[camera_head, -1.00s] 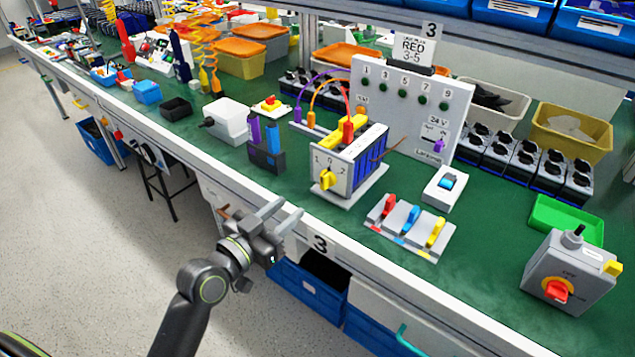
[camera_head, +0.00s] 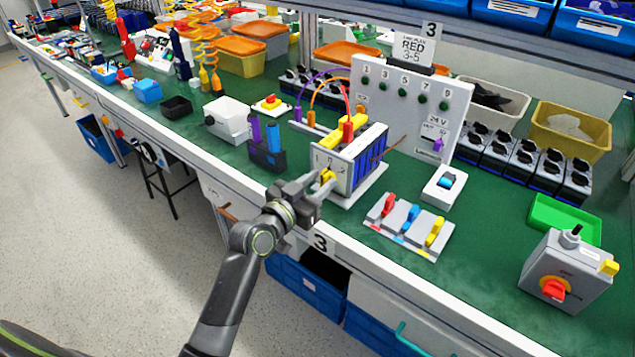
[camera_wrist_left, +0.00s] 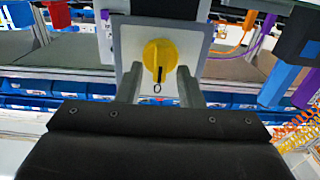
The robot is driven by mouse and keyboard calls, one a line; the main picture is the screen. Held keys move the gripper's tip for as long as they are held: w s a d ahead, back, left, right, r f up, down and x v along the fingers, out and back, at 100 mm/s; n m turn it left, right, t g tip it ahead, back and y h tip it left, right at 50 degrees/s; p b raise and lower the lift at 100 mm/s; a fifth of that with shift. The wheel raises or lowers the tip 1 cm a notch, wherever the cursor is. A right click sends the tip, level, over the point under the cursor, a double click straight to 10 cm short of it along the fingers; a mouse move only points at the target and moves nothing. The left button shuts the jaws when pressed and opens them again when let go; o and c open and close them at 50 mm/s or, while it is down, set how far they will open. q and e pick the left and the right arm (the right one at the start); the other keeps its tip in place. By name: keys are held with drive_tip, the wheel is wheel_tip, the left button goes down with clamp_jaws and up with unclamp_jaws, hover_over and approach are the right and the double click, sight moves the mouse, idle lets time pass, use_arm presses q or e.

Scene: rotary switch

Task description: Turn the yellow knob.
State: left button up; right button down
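The yellow knob (camera_head: 327,176) is on the light front plate of the blue-and-white rotary switch (camera_head: 367,160) on the green bench. It also shows in the left wrist view (camera_wrist_left: 160,57), in front of the plate (camera_wrist_left: 190,40), with its dark mark pointing down in that picture. My left gripper (camera_head: 316,182) is open at the switch's front. In the left wrist view its two fingers (camera_wrist_left: 160,85) stand apart, one on each side of the knob's lower part. I see gaps there and cannot tell of any contact. My right gripper is not in view.
A plate with red, blue and yellow levers (camera_head: 410,228) lies right of the switch. A grey box with a red knob (camera_head: 555,288) stands farther right. Blue and purple screwdrivers in a dark holder (camera_head: 266,157) stand to the left. The white bench edge (camera_head: 240,180) runs below.

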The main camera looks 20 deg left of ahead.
use_arm(q)
clamp_jaws()
drive_tip(key=shift+n, duration=0.3)
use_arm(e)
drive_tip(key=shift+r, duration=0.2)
use_arm(q)
drive_tip(key=shift+r+n+p, duration=0.1)
drive_tip(key=shift+n+p, duration=0.2)
drive_tip(key=shift+p, duration=0.1)
drive_tip(key=shift+a+n+p, duration=0.1)
drive_tip(key=shift+n+p, duration=0.45)
drive_tip(key=shift+n, duration=0.55)
drive_tip(key=shift+a+n+p, duration=0.1)
drive_tip(key=shift+n+p, duration=0.25)
drive_tip(key=shift+n, duration=0.45)
drive_tip(key=shift+w+n+p, duration=0.1)
drive_tip(key=shift+n+p, duration=0.3)
drive_tip(key=shift+n, duration=0.7)
drive_tip(key=shift+a+f+n, duration=0.1)
drive_tip(key=shift+f+n, duration=0.1)
drive_tip(key=shift+n, duration=0.7)
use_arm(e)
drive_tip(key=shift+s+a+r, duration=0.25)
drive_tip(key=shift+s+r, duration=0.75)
